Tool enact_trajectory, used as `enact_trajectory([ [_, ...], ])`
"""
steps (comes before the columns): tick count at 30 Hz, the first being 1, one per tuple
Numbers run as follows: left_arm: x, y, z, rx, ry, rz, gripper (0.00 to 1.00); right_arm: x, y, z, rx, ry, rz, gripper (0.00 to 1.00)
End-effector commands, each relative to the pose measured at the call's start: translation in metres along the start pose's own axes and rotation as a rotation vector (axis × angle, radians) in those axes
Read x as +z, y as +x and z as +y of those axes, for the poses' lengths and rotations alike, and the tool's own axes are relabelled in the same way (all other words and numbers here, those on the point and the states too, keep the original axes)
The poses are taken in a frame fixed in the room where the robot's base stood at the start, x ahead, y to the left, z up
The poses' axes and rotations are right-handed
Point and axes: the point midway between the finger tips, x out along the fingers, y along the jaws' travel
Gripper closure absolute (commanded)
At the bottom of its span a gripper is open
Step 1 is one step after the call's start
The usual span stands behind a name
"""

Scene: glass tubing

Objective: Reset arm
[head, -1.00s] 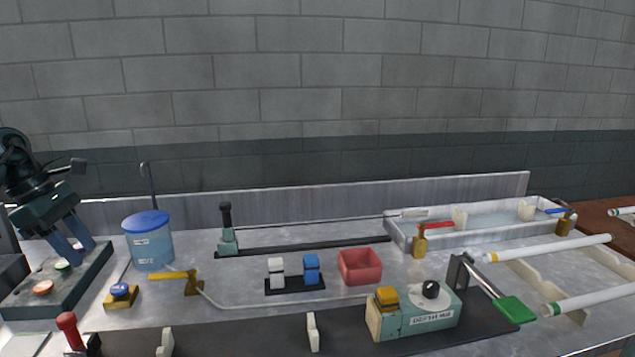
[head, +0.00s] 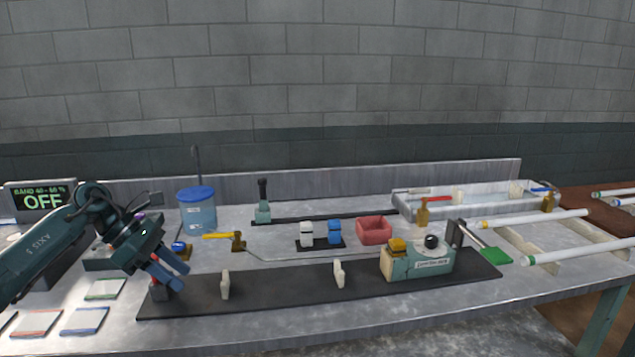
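My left arm comes in from the left in the head view. My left gripper (head: 172,270) has two blue fingers that point down and right, with a gap between them; it looks open and empty. It is over the left end of a long dark board (head: 285,290), by a red-knobbed part (head: 160,291) that the fingers partly cover. Whether the fingers touch this part I cannot tell. My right gripper is not in view.
A sign reading OFF (head: 42,201) stands at the far left. Coloured-edged pads (head: 84,321) lie front left. A blue-lidded jar (head: 197,210), a red bin (head: 374,230) and a teal device (head: 418,260) stand on the bench. White tubes (head: 530,219) rest on racks at the right.

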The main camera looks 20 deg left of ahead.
Motion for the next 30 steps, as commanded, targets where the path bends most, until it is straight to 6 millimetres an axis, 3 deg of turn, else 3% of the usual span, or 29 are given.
enact_trajectory([
  [1,0.015,0.033,-0.010,-0.041,-0.037,-0.081,0.62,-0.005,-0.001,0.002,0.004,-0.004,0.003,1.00],
  [6,0.075,0.135,-0.059,-0.199,-0.349,-0.470,0.62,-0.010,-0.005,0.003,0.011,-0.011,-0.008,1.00],
  [9,0.102,0.173,-0.091,-0.313,-0.672,-0.711,0.62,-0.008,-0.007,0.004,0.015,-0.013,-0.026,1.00],
  [12,0.113,0.197,-0.115,-0.422,-1.068,-0.917,0.62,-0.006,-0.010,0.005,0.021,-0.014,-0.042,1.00],
  [14,0.109,0.208,-0.126,-0.482,-1.336,-1.020,0.62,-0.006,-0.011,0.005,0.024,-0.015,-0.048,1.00],
  [17,0.086,0.226,-0.144,-0.560,-1.821,-1.156,0.62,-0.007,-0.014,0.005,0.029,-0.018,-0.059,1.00],
  [21,0.032,0.254,-0.184,-0.606,-2.516,-1.254,0.62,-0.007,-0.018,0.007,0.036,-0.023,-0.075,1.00],
  [23,0.010,0.265,-0.206,-0.604,-2.777,-1.264,0.62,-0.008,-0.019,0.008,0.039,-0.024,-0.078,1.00],
  [24,-0.003,0.271,-0.221,0.557,2.742,1.180,0.62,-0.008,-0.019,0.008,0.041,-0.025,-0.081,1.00],
  [27,-0.026,0.281,-0.252,0.451,2.566,0.990,0.62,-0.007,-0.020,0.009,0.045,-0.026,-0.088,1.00],
  [30,-0.036,0.286,-0.271,0.397,2.471,0.895,0.62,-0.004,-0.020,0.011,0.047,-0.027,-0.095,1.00],
])
